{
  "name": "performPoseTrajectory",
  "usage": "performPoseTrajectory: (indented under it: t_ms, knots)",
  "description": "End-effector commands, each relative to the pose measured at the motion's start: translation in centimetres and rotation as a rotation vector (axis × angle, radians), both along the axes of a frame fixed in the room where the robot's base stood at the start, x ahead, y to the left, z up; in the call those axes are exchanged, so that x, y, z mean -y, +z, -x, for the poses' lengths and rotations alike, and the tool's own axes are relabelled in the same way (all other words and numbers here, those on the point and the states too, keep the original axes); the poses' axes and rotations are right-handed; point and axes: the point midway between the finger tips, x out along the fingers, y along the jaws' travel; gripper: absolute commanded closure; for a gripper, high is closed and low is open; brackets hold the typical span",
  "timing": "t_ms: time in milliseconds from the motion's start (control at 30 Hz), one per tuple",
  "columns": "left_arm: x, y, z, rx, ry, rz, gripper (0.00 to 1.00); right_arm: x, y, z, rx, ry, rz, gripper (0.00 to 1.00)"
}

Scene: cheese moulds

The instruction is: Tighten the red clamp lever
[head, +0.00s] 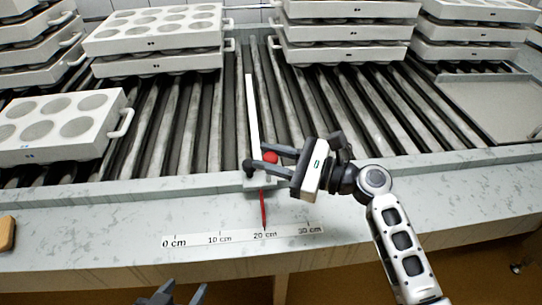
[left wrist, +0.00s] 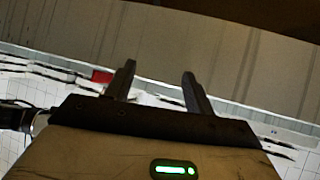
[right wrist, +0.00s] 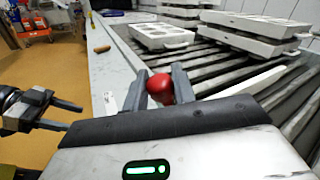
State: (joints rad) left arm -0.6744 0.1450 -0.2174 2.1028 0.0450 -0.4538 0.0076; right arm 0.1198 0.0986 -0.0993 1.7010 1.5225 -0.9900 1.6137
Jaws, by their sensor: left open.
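The red ball knob (head: 270,157) of the clamp lever stands above the front rail, beside a small pale clamp block (head: 258,184). My right gripper (head: 263,157) comes in from the right with one finger on each side of it. In the right wrist view the red ball (right wrist: 160,88) fills the gap between the fingers, which look closed on it; the lever's arm is hidden. My left gripper (head: 172,293) is low at the bottom edge, open and empty; its spread fingers also show in the left wrist view (left wrist: 160,78), away from the clamp.
A white bar (head: 252,110) runs back from the clamp over the rollers. A red pointer (head: 263,208) reaches down to the scale strip (head: 243,236) near 20 cm. White mould blocks (head: 60,130) stand left and behind. The front ledge left of the scale is mostly clear.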

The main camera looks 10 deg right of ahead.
Motion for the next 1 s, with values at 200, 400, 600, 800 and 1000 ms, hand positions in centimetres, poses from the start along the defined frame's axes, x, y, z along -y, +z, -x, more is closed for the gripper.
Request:
performPoseTrajectory:
  t_ms: [200,400,600,800,1000]
  knots:
    - [0.0,-0.1,0.0,0.0,-0.001,0.001,0.46,0.0,-0.1,0.1,0.004,0.0,0.0,1.0]
    - [0.1,-1.1,-0.1,0.001,0.001,0.012,0.46,0.0,-0.7,0.7,0.054,0.001,0.001,1.0]
    - [0.4,-2.2,-0.5,0.023,0.005,0.049,0.46,0.0,-1.8,2.0,0.176,0.001,-0.001,1.0]
    - [0.8,-3.4,-0.2,0.049,0.014,0.088,0.46,0.0,-3.2,3.5,0.331,0.001,-0.002,1.0]
    - [0.9,-4.8,-0.3,0.087,0.002,0.082,0.46,0.0,-4.2,4.6,0.466,0.002,-0.002,1.0]
